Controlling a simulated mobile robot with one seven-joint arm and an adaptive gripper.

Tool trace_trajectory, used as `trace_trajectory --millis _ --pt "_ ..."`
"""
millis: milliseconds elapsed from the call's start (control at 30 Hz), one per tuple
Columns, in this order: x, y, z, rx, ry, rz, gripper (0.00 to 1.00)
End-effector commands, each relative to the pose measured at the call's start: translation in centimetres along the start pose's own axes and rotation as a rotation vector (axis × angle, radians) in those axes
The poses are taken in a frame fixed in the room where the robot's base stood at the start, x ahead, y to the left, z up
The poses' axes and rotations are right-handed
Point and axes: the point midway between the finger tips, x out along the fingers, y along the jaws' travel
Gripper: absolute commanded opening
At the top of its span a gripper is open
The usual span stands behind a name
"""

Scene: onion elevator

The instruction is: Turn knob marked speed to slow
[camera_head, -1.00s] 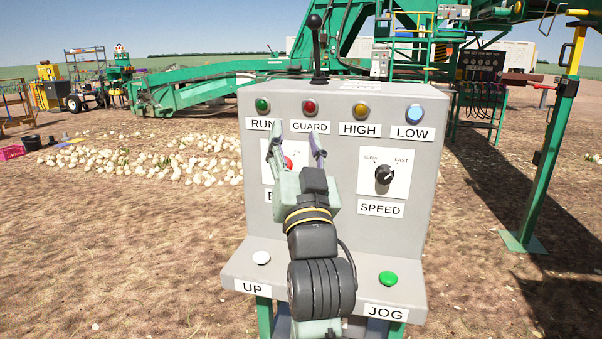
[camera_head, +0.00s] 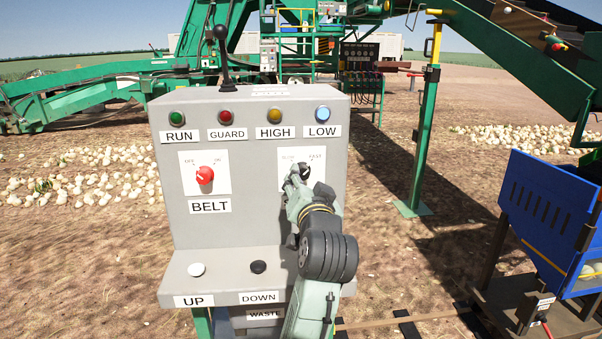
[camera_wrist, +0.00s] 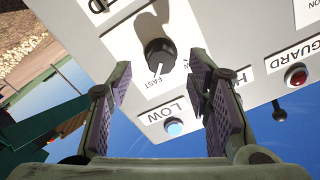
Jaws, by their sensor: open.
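The black speed knob (camera_head: 304,171) sits on a white plate on the grey control panel, partly behind my gripper in the head view. In the wrist view the knob (camera_wrist: 158,54) shows whole, with its white pointer line towards the FAST label (camera_wrist: 160,85). The SLOW label is hard to read, and the SPEED label is hidden by my arm in the head view. My gripper (camera_head: 294,178) is at the speed plate. In the wrist view my gripper (camera_wrist: 160,68) has its fingers spread wide, the knob ahead between them, with no clear contact.
The red BELT knob (camera_head: 204,175) is left of the speed plate. Four lamps (camera_head: 275,116) line the panel above, and a black lever (camera_head: 222,50) stands on top. UP (camera_head: 197,269) and DOWN (camera_head: 258,267) buttons are on the ledge below. A blue bin (camera_head: 545,210) stands right.

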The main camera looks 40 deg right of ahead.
Motion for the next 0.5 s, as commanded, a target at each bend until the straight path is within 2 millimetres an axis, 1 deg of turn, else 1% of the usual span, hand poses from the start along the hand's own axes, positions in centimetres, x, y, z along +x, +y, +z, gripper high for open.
trace_trajectory --millis 33,100,200,333,500 --pt "0.9 -0.1 -0.1 0.001 -0.003 0.0 0.46" --pt "2.0 -0.1 -0.1 0.0 -0.002 0.0 0.46" --pt "3.1 -0.1 -0.1 0.0 -0.001 0.0 0.46" --pt "3.9 0.0 0.0 -0.001 0.0 0.0 0.46" --pt "4.1 0.0 0.0 -0.001 0.001 0.0 0.46"
